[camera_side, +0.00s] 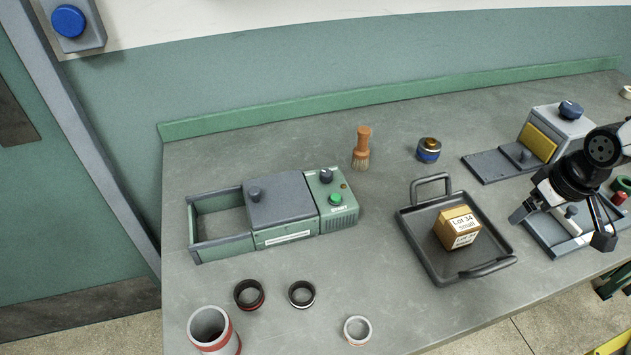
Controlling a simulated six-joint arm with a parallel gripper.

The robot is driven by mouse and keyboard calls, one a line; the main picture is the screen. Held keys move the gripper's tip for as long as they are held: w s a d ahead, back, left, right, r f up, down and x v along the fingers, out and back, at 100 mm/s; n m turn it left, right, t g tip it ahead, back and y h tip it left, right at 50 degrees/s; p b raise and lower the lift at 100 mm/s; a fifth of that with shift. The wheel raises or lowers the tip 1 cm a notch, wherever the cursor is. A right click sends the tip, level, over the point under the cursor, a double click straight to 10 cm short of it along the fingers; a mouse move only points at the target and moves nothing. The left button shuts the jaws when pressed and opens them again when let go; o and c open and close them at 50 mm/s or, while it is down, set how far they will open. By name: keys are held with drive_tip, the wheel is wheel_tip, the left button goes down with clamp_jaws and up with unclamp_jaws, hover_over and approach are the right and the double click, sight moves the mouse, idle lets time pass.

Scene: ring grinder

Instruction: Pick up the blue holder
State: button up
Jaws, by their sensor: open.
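A black tray (418,243) with handles holds a cardboard box (458,228). A brush (362,148), a green-grey machine (288,213), a yellow-padded device (539,142) and several rings (302,294) stand on the bench. Bare bench surrounds the blue holder.

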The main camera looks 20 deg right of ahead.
drive_tip(key=w+n+g, duration=0.1)
drive_tip(key=w+n, duration=0.7)
drive_tip(key=w, duration=0.9)
drive_tip(key=n+g, duration=0.1)
drive_tip(key=n, duration=0.9)
hover_over(431, 140)
drive_tip(key=s, duration=0.1)
drive_tip(key=f, duration=0.3)
drive_tip(key=shift+s+a+f, duration=0.1)
drive_tip(key=shift+a+f, duration=0.1)
drive_tip(key=shift+f, duration=0.2)
drive_tip(key=shift+w+f+n+g, duration=0.3)
drive_tip(key=shift+w+f+n, duration=0.05)
drive_tip(key=shift+w+n, duration=0.25)
drive_tip(key=shift+s+d+f, duration=0.1)
drive_tip(key=shift+f, duration=1.85)
drive_tip(key=shift+s+d+f, duration=0.1)
drive_tip(key=shift+f, duration=1.85)
clamp_jaws()
drive_tip(key=shift+w+r, duration=0.1)
drive_tip(key=shift+r, duration=0.05)
